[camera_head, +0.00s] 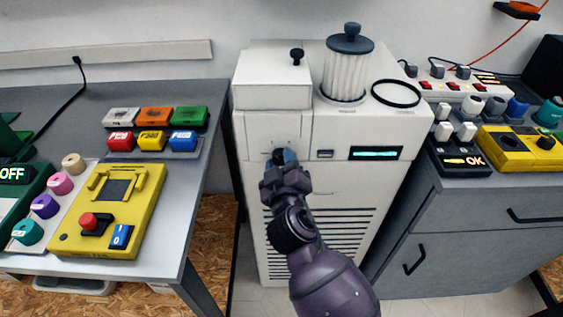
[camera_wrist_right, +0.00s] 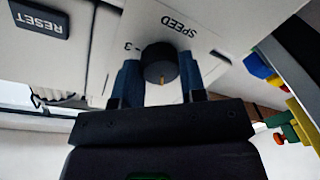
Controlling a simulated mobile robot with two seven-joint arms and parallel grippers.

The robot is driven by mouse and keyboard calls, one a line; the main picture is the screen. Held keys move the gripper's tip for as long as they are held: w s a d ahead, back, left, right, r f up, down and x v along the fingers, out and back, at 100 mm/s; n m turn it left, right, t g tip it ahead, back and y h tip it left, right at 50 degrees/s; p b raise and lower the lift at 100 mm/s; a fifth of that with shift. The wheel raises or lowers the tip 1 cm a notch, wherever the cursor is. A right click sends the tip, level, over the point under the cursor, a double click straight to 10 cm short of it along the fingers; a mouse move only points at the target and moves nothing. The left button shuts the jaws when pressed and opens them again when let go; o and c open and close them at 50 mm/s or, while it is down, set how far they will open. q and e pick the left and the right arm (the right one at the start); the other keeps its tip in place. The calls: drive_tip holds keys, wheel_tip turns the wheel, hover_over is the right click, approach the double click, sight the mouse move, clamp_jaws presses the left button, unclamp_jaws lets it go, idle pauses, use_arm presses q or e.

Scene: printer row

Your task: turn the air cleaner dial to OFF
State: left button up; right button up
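The air cleaner (camera_head: 335,130) is a tall white cabinet in the middle of the head view. Its dark round dial (camera_wrist_right: 158,62) shows in the wrist view on a white plate marked SPEED, with a 3 beside it and a yellow pointer mark. My right gripper (camera_head: 281,157) is at the upper left of the cabinet's front and hides the dial in the head view. In the wrist view its two blue fingers (camera_wrist_right: 160,78) stand on either side of the dial and appear to touch it. My left gripper is not in view.
A RESET button (camera_wrist_right: 40,18) is near the dial. A filter cartridge (camera_head: 346,75) and black ring (camera_head: 396,93) lie on the cabinet top. A left table (camera_head: 190,210) holds a yellow control box (camera_head: 105,210); a right grey cabinet (camera_head: 450,240) holds several switches.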

drive_tip(key=c, duration=0.3)
drive_tip(key=shift+r+n+p, duration=0.2)
drive_tip(key=shift+n+p, duration=0.2)
drive_tip(key=shift+p, duration=0.05)
drive_tip(key=shift+c, duration=0.2)
drive_tip(key=n+p, duration=0.2)
drive_tip(key=shift+r+n, duration=0.2)
drive_tip(key=shift+n, duration=0.2)
drive_tip(key=n+p, duration=0.3)
drive_tip(key=shift+g, duration=0.3)
drive_tip(key=n+p, duration=0.2)
drive_tip(key=n, duration=0.1)
drive_tip(key=shift+f+h, duration=0.15)
drive_tip(key=shift+h, duration=0.15)
drive_tip(key=shift+f+n+p, duration=0.1)
drive_tip(key=shift+n+p, duration=0.2)
drive_tip(key=shift+n, duration=0.4)
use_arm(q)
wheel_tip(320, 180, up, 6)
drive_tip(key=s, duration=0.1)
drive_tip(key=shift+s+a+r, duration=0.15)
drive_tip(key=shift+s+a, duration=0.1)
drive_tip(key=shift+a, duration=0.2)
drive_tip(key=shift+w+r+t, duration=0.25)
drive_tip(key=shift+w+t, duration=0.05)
use_arm(e)
drive_tip(key=shift+f+n+g, duration=0.1)
drive_tip(key=shift+n+g, duration=0.2)
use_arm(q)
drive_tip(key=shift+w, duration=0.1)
